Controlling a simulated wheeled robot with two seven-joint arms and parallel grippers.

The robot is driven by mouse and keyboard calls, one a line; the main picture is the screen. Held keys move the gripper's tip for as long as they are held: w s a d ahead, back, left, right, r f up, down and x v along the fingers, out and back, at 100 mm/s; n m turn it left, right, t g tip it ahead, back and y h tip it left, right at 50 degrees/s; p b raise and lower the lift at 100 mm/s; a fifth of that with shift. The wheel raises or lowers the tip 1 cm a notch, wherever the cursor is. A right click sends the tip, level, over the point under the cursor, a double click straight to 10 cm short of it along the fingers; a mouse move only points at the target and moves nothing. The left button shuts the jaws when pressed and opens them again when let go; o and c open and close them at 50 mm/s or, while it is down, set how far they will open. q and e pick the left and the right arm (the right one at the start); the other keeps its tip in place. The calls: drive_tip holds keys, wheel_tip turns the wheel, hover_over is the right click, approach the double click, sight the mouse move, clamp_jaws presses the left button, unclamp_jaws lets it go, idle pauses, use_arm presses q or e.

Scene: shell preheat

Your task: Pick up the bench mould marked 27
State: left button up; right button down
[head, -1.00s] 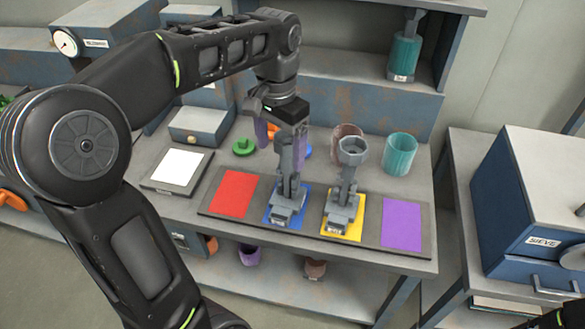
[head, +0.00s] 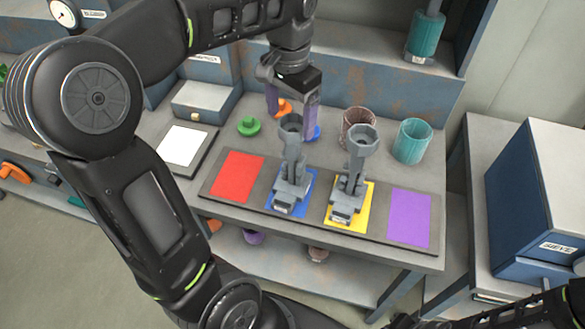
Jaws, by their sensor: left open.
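Two grey moulds stand upright on a dark board, each with a cup-like top and a small label on its base too small to read. One mould (head: 292,172) is on the blue square, the other (head: 354,170) on the yellow square. I cannot tell which is marked 27. My left gripper (head: 291,118) is open, its two purple-grey fingers pointing down at the top of the mould on blue. They appear behind or beside that top, with nothing visibly held. Part of my right arm shows at the bottom right; its gripper is not visible.
The board also has bare red (head: 237,177) and purple (head: 409,218) squares. Behind stand a brown cup (head: 358,125), a teal cup (head: 412,141) and a green knobbed piece (head: 249,126). A white-topped plate (head: 182,146) lies left. The blue SIEVE box (head: 535,205) is at right.

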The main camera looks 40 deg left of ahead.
use_arm(q)
drive_tip(key=shift+f, duration=0.25)
drive_tip(key=shift+d+f+p, duration=0.2)
drive_tip(key=shift+f+p, duration=0.4)
drive_tip(key=shift+f, duration=2)
clamp_jaws()
